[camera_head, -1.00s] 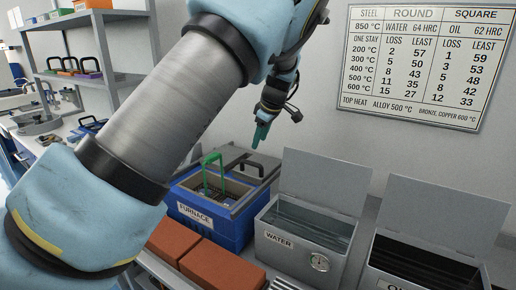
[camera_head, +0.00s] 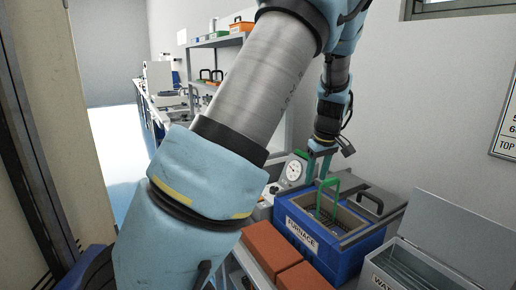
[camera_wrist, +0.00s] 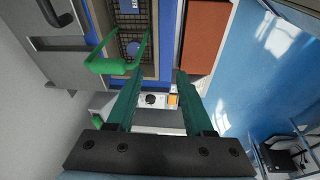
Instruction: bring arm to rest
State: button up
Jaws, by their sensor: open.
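My arm crosses the middle of the head view. My gripper (camera_head: 319,160) hangs above the back left of the blue furnace (camera_head: 318,246). In the wrist view its two green fingers (camera_wrist: 157,84) stand apart with nothing between them. A green-handled wire basket (camera_head: 327,206) sits in the furnace opening. In the wrist view the green handle (camera_wrist: 120,64) shows left of the fingers, and they look apart from it.
Orange-brown bricks (camera_head: 271,250) lie in front of the furnace. An open grey water tank (camera_head: 412,268) stands to its right. A round dial gauge (camera_head: 293,170) stands behind left. Shelves (camera_head: 225,40) line the wall; a door frame (camera_head: 38,150) is at left.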

jog(key=s+a+m, duration=0.3)
jog(key=s+a, duration=0.5)
jog(key=a, duration=0.4)
jog(key=s+a+m+g, duration=0.1)
jog(key=s+a+m, duration=0.2)
jog(key=s+a, duration=0.6)
jog(key=a, duration=0.4)
jog(key=shift+s+f+h, duration=0.15)
jog(key=shift+f+h, duration=0.15)
jog(key=shift+f, duration=0.05)
